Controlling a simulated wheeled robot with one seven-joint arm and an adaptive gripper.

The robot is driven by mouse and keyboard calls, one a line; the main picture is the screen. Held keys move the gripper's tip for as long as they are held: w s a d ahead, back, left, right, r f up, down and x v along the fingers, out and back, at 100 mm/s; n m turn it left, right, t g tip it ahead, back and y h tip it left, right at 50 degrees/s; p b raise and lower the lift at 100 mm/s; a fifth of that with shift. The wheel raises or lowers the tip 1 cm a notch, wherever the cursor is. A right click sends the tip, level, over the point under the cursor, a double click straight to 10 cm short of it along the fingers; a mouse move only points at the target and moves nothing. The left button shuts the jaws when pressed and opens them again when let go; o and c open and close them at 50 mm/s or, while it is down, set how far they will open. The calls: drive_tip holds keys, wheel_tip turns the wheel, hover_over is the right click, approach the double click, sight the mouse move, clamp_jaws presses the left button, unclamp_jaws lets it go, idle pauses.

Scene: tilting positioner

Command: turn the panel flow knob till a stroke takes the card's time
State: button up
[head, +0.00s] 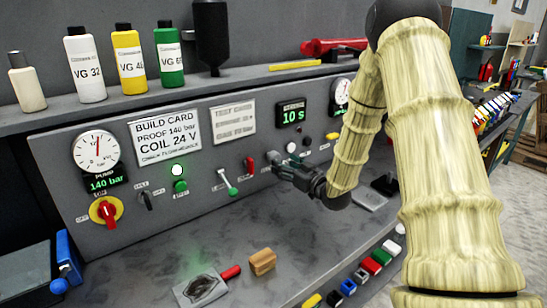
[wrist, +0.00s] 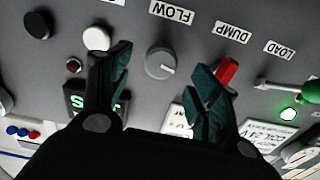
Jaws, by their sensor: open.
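The grey round flow knob (wrist: 160,63) shows in the wrist view under its FLOW label, its pointer line tilted. My gripper (wrist: 162,66) is open, with one dark green finger on each side of the knob in the picture. I cannot tell whether either finger touches it. In the head view my gripper (head: 279,167) is at the panel (head: 215,190) and hides the knob. The timer display (head: 291,116) reads 10 s. The build card (head: 165,138) reads proof 140 bar, coil 24 V; its last line is too small. A paler test card (head: 234,123) is hard to read.
The red dump lever (wrist: 226,72) is close beside one finger. A white button (wrist: 96,38) is near the other. A green-handled lever (head: 227,182), lit green lamp (head: 179,170) and pressure gauge (head: 97,150) are further left. A wooden block (head: 262,261) lies on the bench below.

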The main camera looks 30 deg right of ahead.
sight(277, 159)
drive_tip(key=shift+w+a+p, duration=0.15)
drive_tip(key=shift+w+p, duration=0.1)
drive_tip(key=shift+w, duration=1.2)
drive_tip(key=shift+w+a+p, duration=0.1)
drive_tip(key=shift+w+p, duration=0.15)
drive_tip(key=shift+w, duration=1.15)
